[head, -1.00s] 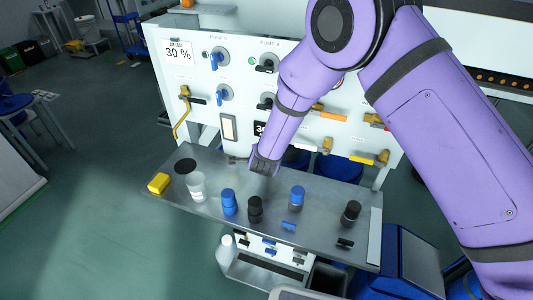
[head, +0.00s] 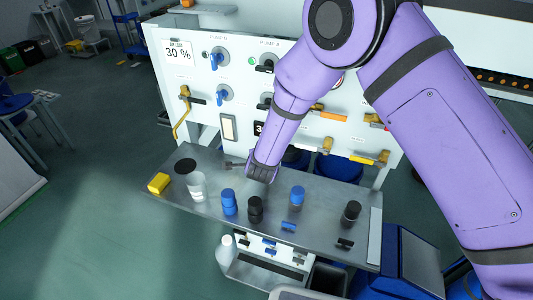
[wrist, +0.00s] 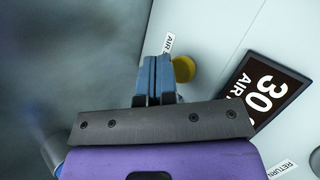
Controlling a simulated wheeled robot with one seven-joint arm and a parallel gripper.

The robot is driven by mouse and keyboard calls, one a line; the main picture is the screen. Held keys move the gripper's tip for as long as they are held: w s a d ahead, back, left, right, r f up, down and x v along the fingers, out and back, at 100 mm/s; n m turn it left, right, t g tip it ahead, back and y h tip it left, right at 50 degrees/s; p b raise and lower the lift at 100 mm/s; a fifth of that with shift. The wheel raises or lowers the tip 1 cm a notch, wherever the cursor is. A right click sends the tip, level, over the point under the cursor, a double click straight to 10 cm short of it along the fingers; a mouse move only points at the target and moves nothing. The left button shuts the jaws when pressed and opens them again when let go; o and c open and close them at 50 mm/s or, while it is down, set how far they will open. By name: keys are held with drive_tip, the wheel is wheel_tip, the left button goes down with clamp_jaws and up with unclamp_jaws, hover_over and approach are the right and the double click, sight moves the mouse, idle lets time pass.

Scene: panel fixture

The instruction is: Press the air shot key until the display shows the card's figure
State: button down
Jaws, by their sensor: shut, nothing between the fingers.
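The card (head: 178,52) at the panel's upper left reads 30 %. The display (wrist: 265,90) reads 30 in the wrist view, with lettering starting "AIR" below the figure. In the head view my arm covers part of the display (head: 258,128). A round yellow key (wrist: 184,69) sits beside a label starting "AIR", partly hidden behind my fingers. My gripper (wrist: 154,75) is shut and empty, its blue fingertips just left of the key in the picture. I cannot tell whether they touch it. In the head view my gripper (head: 234,165) is low before the panel.
Blue-handled valves (head: 216,60) and a yellow lever (head: 183,108) stick out from the panel.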

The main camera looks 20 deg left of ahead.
drive_tip(key=shift+s+a, duration=0.2)
drive_tip(key=shift+s, duration=2.1)
